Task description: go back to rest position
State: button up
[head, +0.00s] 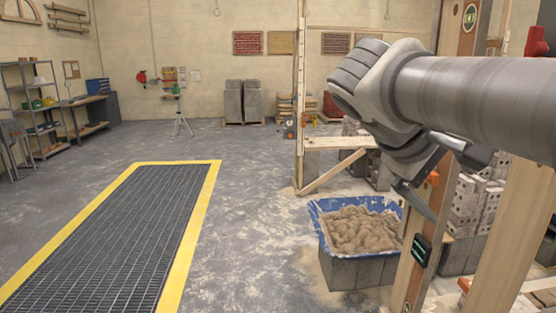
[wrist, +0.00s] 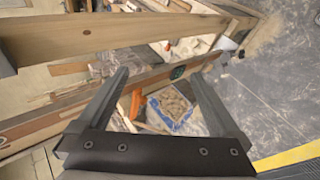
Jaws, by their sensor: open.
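My gripper (wrist: 160,95) shows in the wrist view with its two dark fingers spread apart and nothing between them. In the head view my arm reaches in from the right, and my gripper (head: 420,185) points down near a wooden post, partly hidden by the wrist. A blue mortar tub (head: 322,235) filled with sandy mortar (head: 360,229) stands on grey blocks below and left of my gripper. The same tub (wrist: 152,117) shows in the wrist view, beyond the fingers and well below them.
A wooden post (head: 410,255) and slanted timber (head: 510,235) stand close to my arm at the right. Stacked blocks (head: 470,205) are behind them. A yellow-edged floor grate (head: 110,235) lies at the left. The floor between grate and tub is clear.

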jog(key=s+a+f+m+y, duration=0.1)
jog(key=s+a+f+y, duration=0.2)
jog(key=f, duration=0.2)
jog(key=s+a+f+m+t+y, duration=0.1)
jog(key=s+a+f+y, duration=0.2)
jog(key=f, duration=0.3)
jog(key=s+a+f+m+y, duration=0.2)
jog(key=s+a+f+y, duration=0.1)
jog(key=f, duration=0.3)
jog(key=shift+s+a+f+t, duration=0.25)
jog(key=shift+s+a+t, duration=0.05)
jog(key=shift+s+a, duration=0.45)
